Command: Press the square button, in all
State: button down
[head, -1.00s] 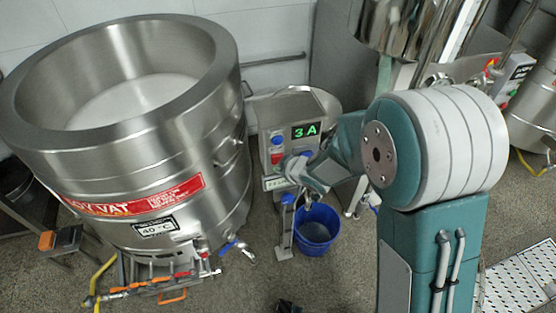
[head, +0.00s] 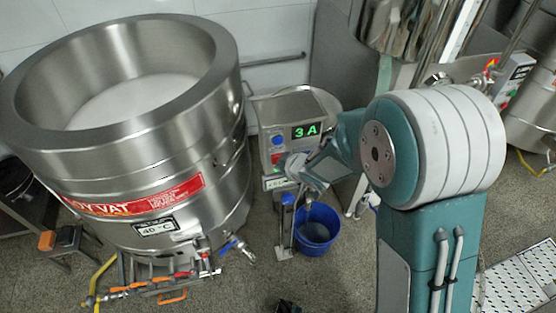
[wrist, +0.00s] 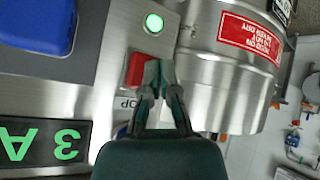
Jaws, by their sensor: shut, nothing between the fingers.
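The control box (head: 262,112) stands behind my gripper, with a green "3 A" display (head: 304,131). In the wrist view the panel appears upside down. It has a red square button (wrist: 135,68) beside a partly hidden label ending in "OP", and a lit round green button (wrist: 153,23). A larger blue rounded square (wrist: 36,24) is at the upper left. A blue button (head: 277,140) shows left of the display. My gripper (wrist: 160,78) is shut and empty, its tips overlapping the red button's right edge. I cannot tell whether they touch it.
A large steel vat (head: 130,150) with a red label stands close left of the box. A blue bucket (head: 316,236) is on the floor below. Steel pipes and vessels are at the upper right. Floor at the front centre is mostly clear.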

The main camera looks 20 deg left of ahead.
jog(key=shift+w+a, duration=0.25)
jog(key=shift+w, duration=0.15)
dwell(0.8)
jog(key=shift+s, duration=0.15)
jog(key=shift+s+d, duration=0.45)
jog(key=shift+s, duration=0.15)
jog(key=shift+s+d, duration=0.45)
jog(key=shift+s, duration=0.25)
jog(key=shift+s+d, duration=0.45)
jog(key=shift+s, duration=0.3)
jog(key=shift+s+d, duration=0.45)
jog(key=shift+s, duration=0.25)
